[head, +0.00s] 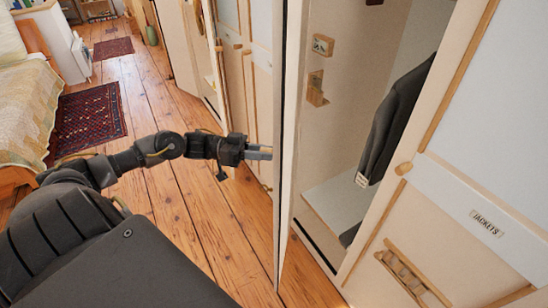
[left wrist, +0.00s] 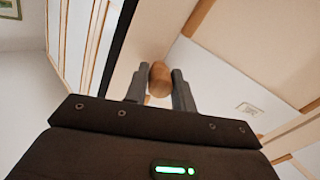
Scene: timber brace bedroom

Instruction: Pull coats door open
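The coats door appears to be the pale panel (head: 291,130) seen nearly edge-on in the head view, standing open beside the wardrobe opening. My left gripper (head: 268,152) reaches to its left side; the knob there is hidden in the head view. In the left wrist view a round wooden knob (left wrist: 160,79) sits between the two fingers, which look closed against its sides. A small label (left wrist: 248,109) on the panel is too blurred to read. My right gripper is in neither view.
Dark jackets (head: 392,125) hang inside the opening above a pale shelf (head: 345,195). At right is a door with a "JACKETS" label (head: 486,223) and a wooden knob (head: 403,168). Wooden floor (head: 185,210) lies clear left of the door. A rug (head: 90,118) and bed (head: 25,110) stand farther left.

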